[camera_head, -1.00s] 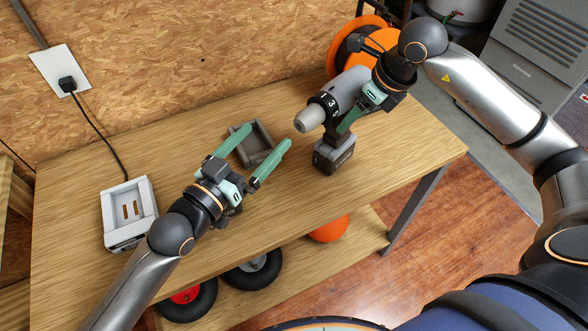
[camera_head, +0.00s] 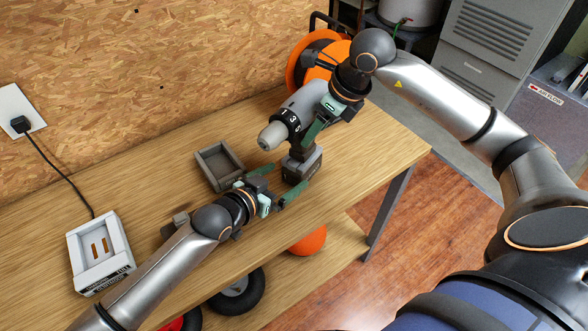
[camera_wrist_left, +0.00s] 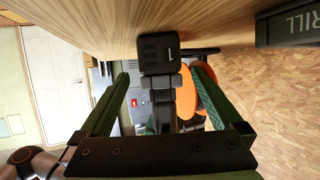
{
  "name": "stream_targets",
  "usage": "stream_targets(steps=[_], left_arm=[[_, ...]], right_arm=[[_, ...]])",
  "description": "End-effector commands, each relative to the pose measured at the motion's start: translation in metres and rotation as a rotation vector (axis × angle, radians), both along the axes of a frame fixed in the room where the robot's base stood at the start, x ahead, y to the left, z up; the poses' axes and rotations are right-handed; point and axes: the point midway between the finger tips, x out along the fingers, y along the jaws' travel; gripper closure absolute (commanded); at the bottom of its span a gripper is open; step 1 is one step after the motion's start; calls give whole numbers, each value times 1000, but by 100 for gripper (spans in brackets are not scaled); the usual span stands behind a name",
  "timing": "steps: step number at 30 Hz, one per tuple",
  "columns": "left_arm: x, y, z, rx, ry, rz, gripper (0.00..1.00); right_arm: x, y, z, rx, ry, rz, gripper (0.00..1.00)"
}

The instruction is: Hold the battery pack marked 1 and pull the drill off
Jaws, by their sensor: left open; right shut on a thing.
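The grey drill (camera_head: 300,103) stands upright on the wooden table, nose pointing left, with its dark battery pack (camera_head: 303,166) at the base. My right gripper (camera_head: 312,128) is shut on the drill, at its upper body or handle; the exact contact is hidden. My left gripper (camera_head: 290,176) is open, low over the table just in front of the pack. In the left wrist view the pack (camera_wrist_left: 159,52), marked 1, appears between the tips of my two open fingers (camera_wrist_left: 160,78), with a gap on each side. Whether the tips reach alongside it is unclear.
A small grey tray (camera_head: 207,176) lies left of the drill; a dark block lettered DRILL (camera_wrist_left: 290,24) shows in the left wrist view. A white charger (camera_head: 78,262) with a wall cable is at the table's left. An orange reel (camera_head: 300,62) stands behind. Table right of the pack is clear.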

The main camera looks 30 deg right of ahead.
Motion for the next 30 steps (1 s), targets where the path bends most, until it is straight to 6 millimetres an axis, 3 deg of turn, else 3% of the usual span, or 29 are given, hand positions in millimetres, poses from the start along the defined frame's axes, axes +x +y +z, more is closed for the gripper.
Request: stream_targets(steps=[12, 29, 30], left_arm=[[15, -38, -17, 1, 3, -5, 0], [21, -45, -20, -1, -1, 1, 0], [21, -45, -20, -1, -1, 1, 5]], right_arm=[[1, 0, 2, 1, -5, -2, 100], [1, 0, 2, 1, -5, -2, 100], [1, 0, 2, 1, -5, -2, 100]])
